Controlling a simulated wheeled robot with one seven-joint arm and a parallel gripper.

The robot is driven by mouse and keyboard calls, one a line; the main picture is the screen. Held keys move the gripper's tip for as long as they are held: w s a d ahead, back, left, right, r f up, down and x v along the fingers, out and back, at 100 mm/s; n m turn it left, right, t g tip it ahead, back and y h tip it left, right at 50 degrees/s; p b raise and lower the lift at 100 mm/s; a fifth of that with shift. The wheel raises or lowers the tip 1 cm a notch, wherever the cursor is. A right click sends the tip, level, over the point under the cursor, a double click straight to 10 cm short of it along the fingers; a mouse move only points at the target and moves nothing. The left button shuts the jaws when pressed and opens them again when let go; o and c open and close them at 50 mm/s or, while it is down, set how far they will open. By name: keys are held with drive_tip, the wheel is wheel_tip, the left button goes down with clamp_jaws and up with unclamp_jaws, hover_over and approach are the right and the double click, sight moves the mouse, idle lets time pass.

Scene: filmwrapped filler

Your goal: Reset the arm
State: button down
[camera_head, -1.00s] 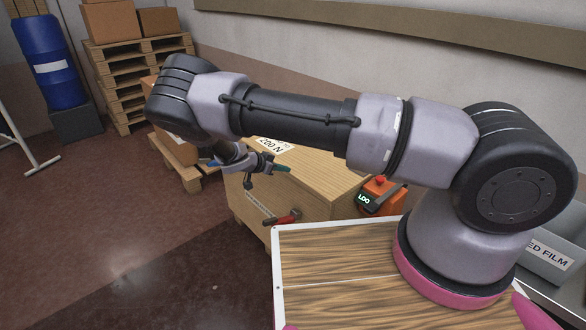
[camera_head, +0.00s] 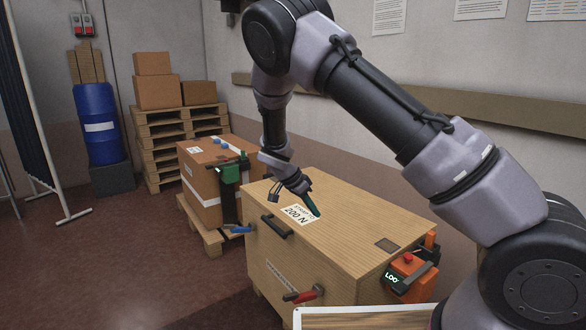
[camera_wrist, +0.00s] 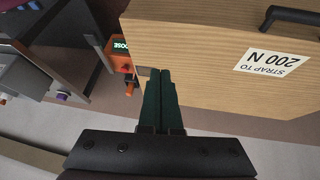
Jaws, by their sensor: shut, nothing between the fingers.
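My arm reaches from the lower right up and then down to the left in the head view. My gripper (camera_head: 314,208) points down over the top of a wooden crate, near its label. In the wrist view my gripper (camera_wrist: 161,72) has its two dark green fingers together with nothing between them. The fingertips overlap the crate's edge in that view; I cannot tell how far above the crate they are.
The wooden crate (camera_head: 345,230) bears a "200 N" label, a black handle and a red-handled tool. An orange device (camera_head: 408,280) sits at its right end. Behind stand a strapped carton (camera_head: 205,190), a blue drum (camera_head: 98,125) and stacked pallets (camera_head: 165,150). Brown floor at left is clear.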

drive_tip(key=s+d+r+n+y, duration=0.1)
drive_tip(key=s+d+r+y, duration=0.2)
drive_tip(key=r, duration=0.5)
drive_tip(key=s+d+r+n+y, duration=0.1)
drive_tip(key=s+d+r, duration=0.3)
drive_tip(key=r, duration=0.5)
drive_tip(key=s+d+r+n+y, duration=0.1)
drive_tip(key=s+d+r+y, duration=0.15)
drive_tip(key=d+r, duration=0.4)
drive_tip(key=s+d+r+n+t, duration=0.2)
drive_tip(key=s+r, duration=0.4)
drive_tip(key=s, duration=0.2)
drive_tip(key=s+d+r+n+t+y, duration=0.1)
drive_tip(key=s+d+r+n+t, duration=0.1)
drive_tip(key=s+r, duration=0.4)
drive_tip(key=shift+s+d+r+t, duration=0.45)
drive_tip(key=shift+s+t, duration=0.15)
drive_tip(key=shift+s, duration=0.6)
